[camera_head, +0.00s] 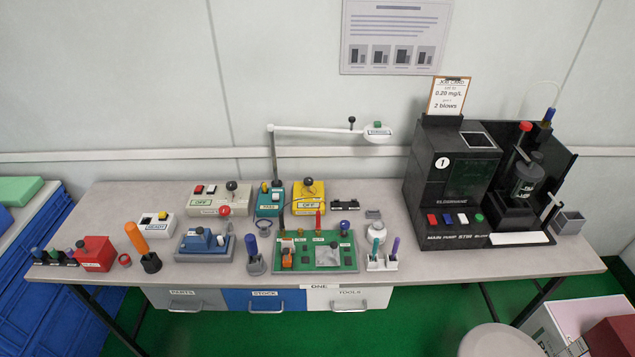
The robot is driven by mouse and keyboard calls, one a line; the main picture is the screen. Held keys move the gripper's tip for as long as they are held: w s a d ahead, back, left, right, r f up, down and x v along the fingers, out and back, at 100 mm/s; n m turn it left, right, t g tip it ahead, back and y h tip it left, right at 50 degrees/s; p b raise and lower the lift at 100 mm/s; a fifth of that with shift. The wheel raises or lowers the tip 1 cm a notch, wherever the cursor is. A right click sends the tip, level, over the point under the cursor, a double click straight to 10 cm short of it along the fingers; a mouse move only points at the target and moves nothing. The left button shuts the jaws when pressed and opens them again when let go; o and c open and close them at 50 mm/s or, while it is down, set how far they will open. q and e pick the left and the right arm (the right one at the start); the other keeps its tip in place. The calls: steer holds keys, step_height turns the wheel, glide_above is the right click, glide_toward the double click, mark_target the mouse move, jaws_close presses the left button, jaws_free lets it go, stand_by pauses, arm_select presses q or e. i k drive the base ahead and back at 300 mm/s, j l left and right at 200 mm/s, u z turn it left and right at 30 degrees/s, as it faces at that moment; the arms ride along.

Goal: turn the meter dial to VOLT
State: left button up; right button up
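A yellow handheld unit (308,197) stands near the back middle of the table, with a black knob (308,182) on top and a label on its front that seems to read OFF. It looks like the meter, but I cannot be sure. The pointing direction of the knob is too small to tell. A teal unit (269,200) is just left of it. A grey unit (219,199) with a black knob and a label that seems to read OFF is further left. Neither of my grippers shows in the head view.
A green board (345,262) with small parts lies in front of the yellow unit. A white lamp arm (318,130) reaches over the back. A large black machine (445,185) fills the right. Bare table (130,200) shows at the back left.

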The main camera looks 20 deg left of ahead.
mark_target(308, 181)
steer(key=i+j+u, duration=0.15)
steer(key=j, duration=0.25)
steer(key=i+j+u, duration=0.15)
steer(key=j, duration=0.2)
steer(key=i+j+u, duration=0.15)
steer(key=i+j, duration=0.1)
steer(key=j, duration=0.1)
